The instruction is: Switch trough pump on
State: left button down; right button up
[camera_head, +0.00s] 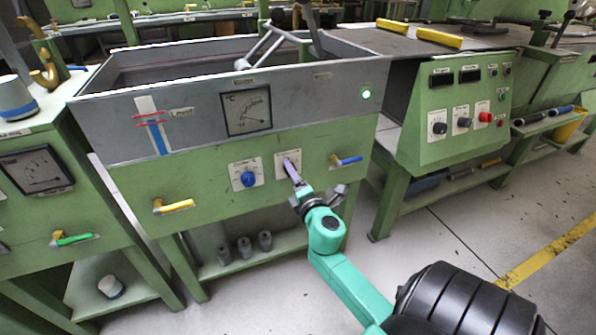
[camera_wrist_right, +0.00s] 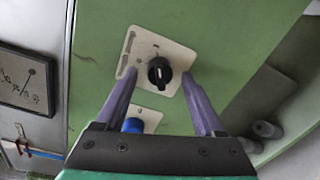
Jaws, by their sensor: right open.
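The trough (camera_head: 165,122) is a grey tank on a green frame with a level strip and a round-scale gauge. On its front, a black rotary switch (camera_wrist_right: 159,72) sits on a white plate (camera_head: 282,158). My right gripper (camera_head: 291,172) is in front of that plate and hides the switch in the head view. In the right wrist view the right gripper (camera_wrist_right: 161,77) is open, with one purple finger on each side of the switch. I cannot tell whether the fingers touch it. A lamp (camera_head: 366,93) on the trough glows green. My left gripper is not in view.
A blue knob (camera_head: 248,179) is just left of the switch; it also shows in the wrist view (camera_wrist_right: 133,125), close to a finger. A yellow-handled valve (camera_head: 175,205) and a blue-handled valve (camera_head: 347,160) flank the knobs. A control panel (camera_head: 462,105) stands at right.

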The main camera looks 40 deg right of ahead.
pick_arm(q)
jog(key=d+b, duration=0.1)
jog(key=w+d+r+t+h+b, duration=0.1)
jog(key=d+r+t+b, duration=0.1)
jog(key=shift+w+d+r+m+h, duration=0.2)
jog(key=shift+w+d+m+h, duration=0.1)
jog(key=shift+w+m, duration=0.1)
pick_arm(e)
jog(key=v, duration=1.4)
jog(key=shift+s, duration=0.15)
